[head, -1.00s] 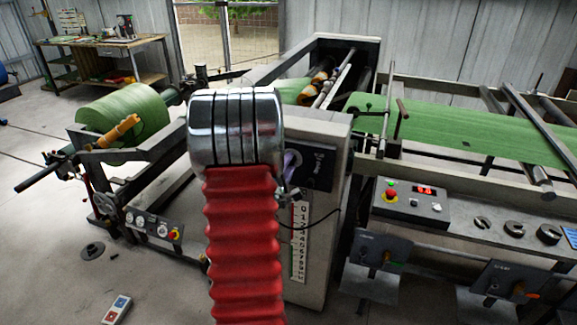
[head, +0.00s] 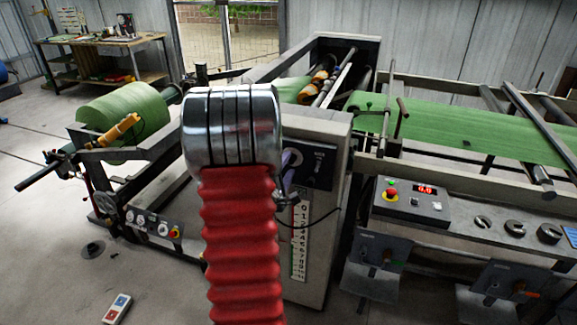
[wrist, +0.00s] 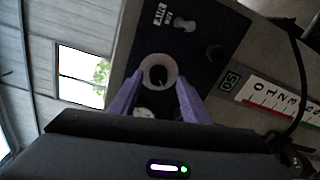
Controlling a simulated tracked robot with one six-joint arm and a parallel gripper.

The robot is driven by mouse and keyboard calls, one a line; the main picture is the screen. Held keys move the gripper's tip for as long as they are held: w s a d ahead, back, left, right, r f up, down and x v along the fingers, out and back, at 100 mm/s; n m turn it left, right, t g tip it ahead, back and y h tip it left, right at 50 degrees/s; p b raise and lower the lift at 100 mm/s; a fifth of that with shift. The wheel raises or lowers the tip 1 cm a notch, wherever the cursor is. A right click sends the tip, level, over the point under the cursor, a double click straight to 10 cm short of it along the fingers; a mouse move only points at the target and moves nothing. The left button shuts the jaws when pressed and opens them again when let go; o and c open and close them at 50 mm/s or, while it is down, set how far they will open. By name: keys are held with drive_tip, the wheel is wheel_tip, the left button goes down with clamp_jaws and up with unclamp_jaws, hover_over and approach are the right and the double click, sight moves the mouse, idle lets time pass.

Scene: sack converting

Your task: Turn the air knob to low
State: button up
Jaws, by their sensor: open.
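A dark control panel (wrist: 185,50) is on the side of the grey machine cabinet and fills the middle of the wrist view. On it, a round knob (wrist: 158,72) with a pale ring and dark centre sits between the tips of my gripper's purple fingers (wrist: 158,82). The fingers are apart, one on each side; I cannot tell whether they touch it. A small black knob (wrist: 213,53) and a pale lever (wrist: 183,22) are beside it. In the head view my arm hides part of the panel (head: 318,160) and most of my gripper (head: 289,162).
A number scale (head: 300,243) is on the cabinet below the panel, and a black cable (wrist: 297,65) hangs close by. A green roll (head: 122,112) is at the left. A control box (head: 411,200) stands right. A remote (head: 117,308) lies on the floor.

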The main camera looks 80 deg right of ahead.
drive_tip(key=a, duration=1)
drive_tip(key=shift+w+a+r, duration=0.15)
drive_tip(key=shift+w+r, duration=0.05)
drive_tip(key=shift+w, duration=0.15)
